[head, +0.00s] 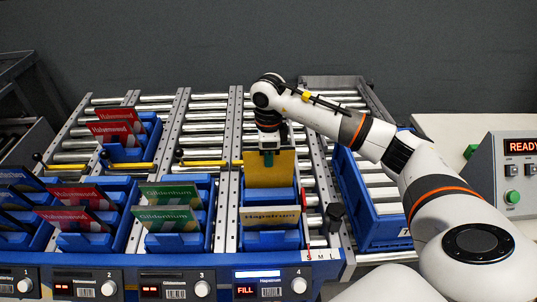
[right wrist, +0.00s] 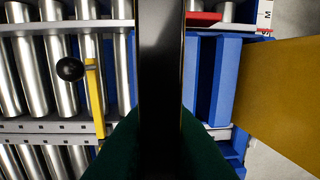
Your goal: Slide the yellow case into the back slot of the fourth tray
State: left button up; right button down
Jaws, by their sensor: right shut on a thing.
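My right gripper (head: 268,156) points down in the head view, shut on the top of the yellow case (head: 270,170). The case stands upright over the back part of the fourth tray (head: 270,241), a blue slotted tray. In the right wrist view the case's dark edge (right wrist: 160,60) runs between my green fingers (right wrist: 160,145), beside the tray's blue slot walls (right wrist: 228,75). Whether its lower edge is inside the back slot I cannot tell. A yellow Hapstrum case (head: 270,217) stands in the front slot; it also shows in the right wrist view (right wrist: 285,90). My left gripper is out of view.
Blue trays with green cases (head: 170,216) and red cases (head: 75,218) stand to the left. A yellow bar with a black knob (right wrist: 70,69) lies across the rollers. An empty-looking blue crate (head: 365,205) and a READY panel (head: 515,170) are at the right.

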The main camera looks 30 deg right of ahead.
jog(key=shift+f+b, duration=0.35)
jog(key=shift+f, duration=0.25)
jog(key=c, duration=1)
grip_release()
jog(key=shift+o, duration=0.2)
jog(key=shift+r, duration=0.15)
jog(key=shift+r+p, duration=2.55)
jog(key=shift+r, duration=1.4)
